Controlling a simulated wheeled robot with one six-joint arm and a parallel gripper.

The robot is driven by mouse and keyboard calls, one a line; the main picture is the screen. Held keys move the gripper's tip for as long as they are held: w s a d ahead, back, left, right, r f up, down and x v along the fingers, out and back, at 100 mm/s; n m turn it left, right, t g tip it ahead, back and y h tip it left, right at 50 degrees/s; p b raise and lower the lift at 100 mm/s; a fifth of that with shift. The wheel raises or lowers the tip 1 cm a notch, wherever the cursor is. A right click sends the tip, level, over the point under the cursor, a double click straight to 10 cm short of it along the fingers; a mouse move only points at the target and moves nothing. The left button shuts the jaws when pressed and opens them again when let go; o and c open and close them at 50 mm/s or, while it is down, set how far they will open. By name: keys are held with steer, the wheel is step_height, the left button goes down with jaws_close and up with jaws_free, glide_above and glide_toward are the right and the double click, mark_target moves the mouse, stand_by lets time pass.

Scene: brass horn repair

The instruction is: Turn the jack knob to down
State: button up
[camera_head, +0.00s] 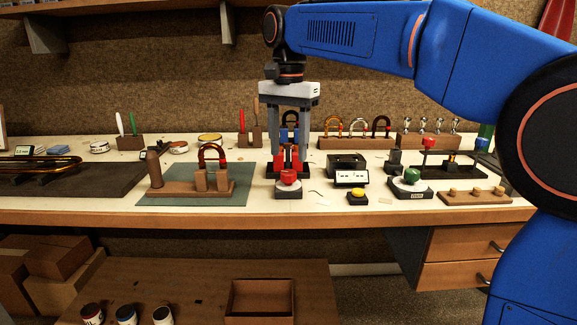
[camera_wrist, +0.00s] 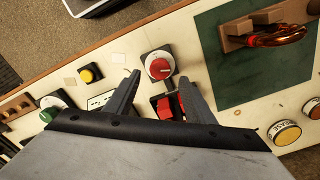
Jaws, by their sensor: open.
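A red knob (camera_head: 289,177) sits on a dark square base near the front edge of the bench. In the wrist view the red knob (camera_wrist: 159,68) has a pale dial ring around it and a light pointer mark. A green knob (camera_head: 411,175) on a dark base stands further right; it shows at the left of the wrist view (camera_wrist: 48,114). I cannot read which knob is labelled jack. My gripper (camera_head: 290,145) points down, open and empty, above and just behind the red knob.
A device with red blocks (camera_wrist: 166,106) stands just behind the red knob. A yellow button (camera_head: 357,194) and a black box with a white panel (camera_head: 351,178) are to the right. A horn part on a wooden stand rests on a green mat (camera_head: 230,200) at left.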

mark_target(288, 171)
steer(key=shift+f, duration=2.65)
steer(key=c, duration=1.1)
steer(key=shift+o, duration=0.2)
